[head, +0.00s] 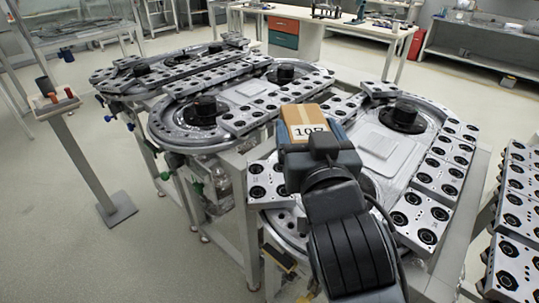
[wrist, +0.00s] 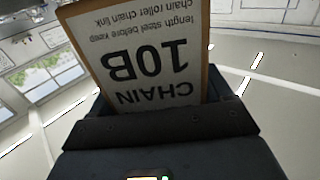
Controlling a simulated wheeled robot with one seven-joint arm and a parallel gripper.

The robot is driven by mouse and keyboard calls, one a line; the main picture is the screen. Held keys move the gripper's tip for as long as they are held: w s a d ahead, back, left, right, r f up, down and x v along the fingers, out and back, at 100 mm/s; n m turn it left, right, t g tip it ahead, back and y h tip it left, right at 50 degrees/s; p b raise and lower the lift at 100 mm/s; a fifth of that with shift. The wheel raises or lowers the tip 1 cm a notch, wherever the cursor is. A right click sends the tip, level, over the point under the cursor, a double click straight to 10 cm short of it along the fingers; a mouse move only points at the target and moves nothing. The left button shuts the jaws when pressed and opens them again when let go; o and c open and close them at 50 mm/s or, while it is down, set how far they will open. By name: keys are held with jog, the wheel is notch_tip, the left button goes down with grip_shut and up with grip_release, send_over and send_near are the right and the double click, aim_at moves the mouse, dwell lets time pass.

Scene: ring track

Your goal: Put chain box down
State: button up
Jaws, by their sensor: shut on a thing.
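The chain box (head: 305,121) is brown cardboard with a white label, and "10" can be read on it in the head view. In the wrist view the chain box (wrist: 146,62) fills the upper middle, its label reading "CHAIN 10B" upside down. My gripper (head: 325,148) is shut on the box at the end of my arm, over the near part of the ring track. My arm and gripper hide the box's lower part and the track right below it. I cannot tell how high the box is above the track.
The oval ring track (head: 440,178) carries several grey plates with black round holes. Black hubs (head: 404,115) stand up from it. A second ring track (head: 205,112) lies to the left. A workbench (head: 310,35) with drawers is at the back. Pale floor is open at left.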

jog(key=shift+w+a+f, duration=0.75)
jog(key=shift+a+f, duration=0.35)
jog(key=shift+f, duration=0.3)
jog(key=shift+w+a+f, duration=0.7)
jog(key=shift+a+f, duration=0.35)
jog(key=shift+f, duration=0.4)
jog(key=shift+w+a+f, duration=0.75)
jog(key=shift+a+f, duration=0.35)
jog(key=shift+f, duration=0.3)
jog(key=shift+f, duration=0.15)
jog(key=o, duration=1.8)
jog(key=shift+f, duration=0.1)
jog(key=shift+c, duration=0.2)
jog(key=shift+s+d, duration=0.1)
jog(key=shift+s, duration=0.05)
jog(key=s+d+b, duration=0.2)
jog(key=s+b, duration=0.1)
jog(key=s, duration=0.8)
jog(key=shift+s, duration=0.3)
